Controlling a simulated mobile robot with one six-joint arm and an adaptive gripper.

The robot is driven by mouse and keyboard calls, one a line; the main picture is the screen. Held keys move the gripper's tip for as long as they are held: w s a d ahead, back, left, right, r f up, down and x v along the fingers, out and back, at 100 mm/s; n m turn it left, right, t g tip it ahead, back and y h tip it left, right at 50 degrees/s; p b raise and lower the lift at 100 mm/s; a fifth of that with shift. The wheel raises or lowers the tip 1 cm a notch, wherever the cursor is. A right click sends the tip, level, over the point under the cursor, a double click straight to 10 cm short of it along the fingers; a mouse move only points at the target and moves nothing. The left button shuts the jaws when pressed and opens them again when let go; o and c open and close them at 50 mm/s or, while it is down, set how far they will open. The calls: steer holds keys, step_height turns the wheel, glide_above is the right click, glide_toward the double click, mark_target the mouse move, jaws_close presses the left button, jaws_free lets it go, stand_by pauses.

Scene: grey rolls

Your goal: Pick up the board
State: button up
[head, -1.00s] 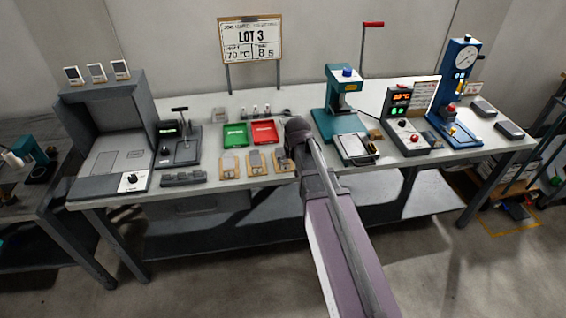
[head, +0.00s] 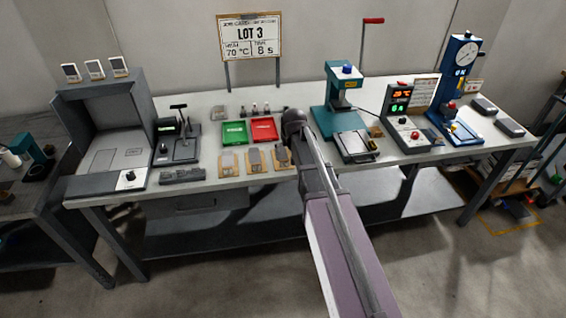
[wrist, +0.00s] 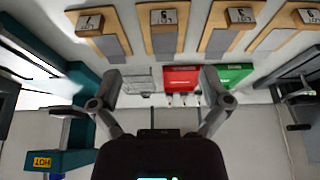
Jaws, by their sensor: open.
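Several small wooden boards, each with a grey plate and a numbered tag, lie in a row along the bench front. In the head view I see a left board (head: 229,169), a middle one (head: 255,168) and a right one (head: 280,163) beside my arm. In the wrist view the row crosses the top, including the board tagged 7 (wrist: 97,38) and its neighbour (wrist: 163,42). I cannot tell which board is meant. My gripper (wrist: 159,88) is open and empty, apart from the boards. In the head view its fingers are hidden by my arm.
A green tray (head: 235,133) and a red tray (head: 264,129) lie behind the boards. A teal press (head: 340,100) stands right of my arm. A lever fixture (head: 181,143) and a grey hooded box (head: 113,130) are at left.

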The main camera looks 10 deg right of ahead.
mark_target(285, 162)
steer(key=shift+b+x, duration=2.9)
steer(key=shift+x, duration=0.55)
steer(key=shift+f, duration=0.15)
steer(key=b+x, duration=0.3)
steer(key=shift+a+f, duration=0.15)
steer(key=shift+a, duration=0.15)
steer(key=shift+b+x, duration=0.8)
steer(key=shift+b, duration=0.1)
steer(key=c, duration=1.2)
steer(key=shift+c, duration=0.2)
